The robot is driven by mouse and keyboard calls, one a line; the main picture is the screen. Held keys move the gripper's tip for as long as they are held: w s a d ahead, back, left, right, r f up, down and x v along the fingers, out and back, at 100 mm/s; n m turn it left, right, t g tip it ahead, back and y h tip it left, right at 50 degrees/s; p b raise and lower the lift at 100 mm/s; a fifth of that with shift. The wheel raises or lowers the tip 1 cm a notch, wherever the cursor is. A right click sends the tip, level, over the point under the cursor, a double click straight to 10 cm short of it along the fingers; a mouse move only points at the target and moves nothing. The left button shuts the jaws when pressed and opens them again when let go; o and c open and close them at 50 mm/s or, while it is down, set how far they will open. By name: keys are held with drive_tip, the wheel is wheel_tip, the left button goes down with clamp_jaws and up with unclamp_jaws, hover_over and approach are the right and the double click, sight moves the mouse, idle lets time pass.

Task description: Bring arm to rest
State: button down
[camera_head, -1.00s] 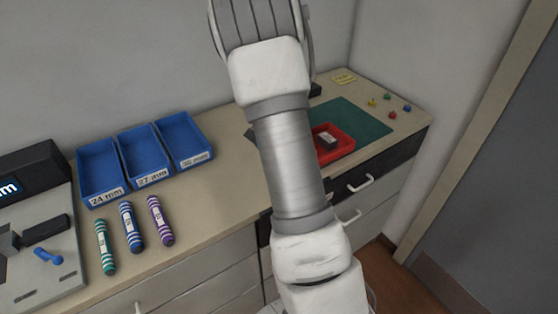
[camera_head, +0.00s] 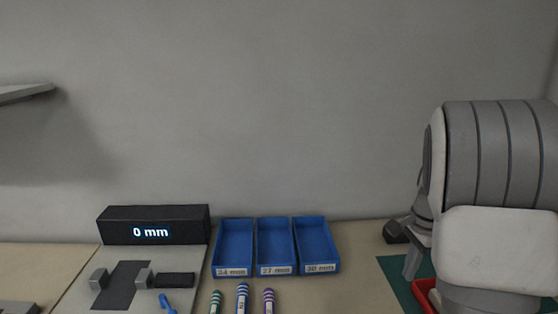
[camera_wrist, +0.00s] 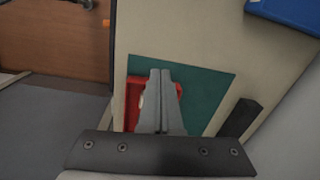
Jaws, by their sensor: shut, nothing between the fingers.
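My gripper (camera_wrist: 160,74) points down over the right part of the counter in the wrist view, its two fingers together with nothing between them. Below it are a green mat (camera_wrist: 207,90) and a red tray (camera_wrist: 133,92), partly hidden by the fingers. In the head view my arm fills the right side, and part of my gripper (camera_head: 411,264) shows at its left edge, above the green mat (camera_head: 398,280). Only a corner of the red tray (camera_head: 423,291) shows there.
Three blue bins (camera_head: 234,248) stand against the wall, with striped green (camera_head: 215,302), blue (camera_head: 242,298) and purple (camera_head: 268,301) cylinders in front. A black display (camera_head: 153,225) reads 0 mm at left. A dark block (camera_wrist: 239,118) lies beside the mat.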

drive_tip(key=s+a+r+n+t, duration=0.3)
drive_tip(key=s+a+r+n, duration=0.6)
drive_tip(key=a, duration=0.3)
drive_tip(key=s+a+r+n+t, duration=0.1)
drive_tip(key=s+a+n, duration=0.2)
drive_tip(key=s+n, duration=0.1)
drive_tip(key=s+a+r+n+t, duration=0.1)
drive_tip(key=s+a+n, duration=0.2)
drive_tip(key=s, duration=0.4)
drive_tip(key=shift+a+r+n, duration=0.25)
drive_tip(key=shift+a+n, duration=0.1)
drive_tip(key=shift+n, duration=0.05)
